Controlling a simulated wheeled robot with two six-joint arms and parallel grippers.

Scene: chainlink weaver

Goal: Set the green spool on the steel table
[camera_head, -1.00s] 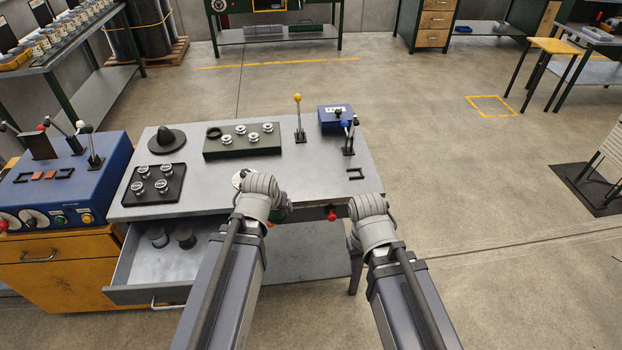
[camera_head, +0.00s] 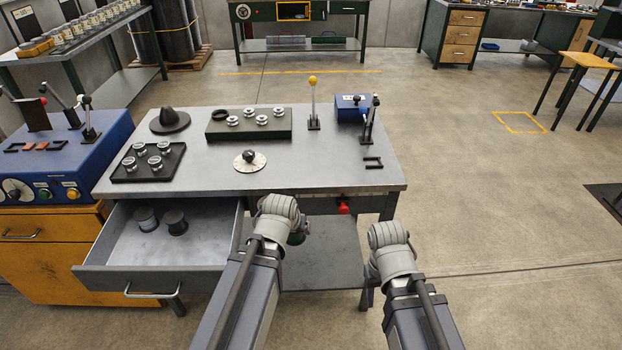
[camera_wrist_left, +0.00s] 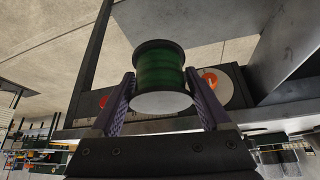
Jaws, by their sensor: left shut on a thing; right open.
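The green spool (camera_wrist_left: 160,70) has dark flanges and sits between the two fingers of my left gripper (camera_wrist_left: 160,95) in the left wrist view. In the head view the spool (camera_head: 297,238) shows only partly behind my left wrist, in front of the table's front edge and apart from its top. The steel table (camera_head: 315,165) has a grey top with a bare stretch in the front middle. My right gripper (camera_head: 392,248) is in front of the table's right front corner, its fingers mostly hidden by the wrist; it is open.
An open drawer (camera_head: 150,279) with two spools juts out at the front left. On the table are a dial (camera_head: 249,161), a black tray of knobs (camera_head: 148,163), a dark block with pegs (camera_head: 250,124), a yellow-topped lever (camera_head: 313,105) and a blue box (camera_head: 350,107).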

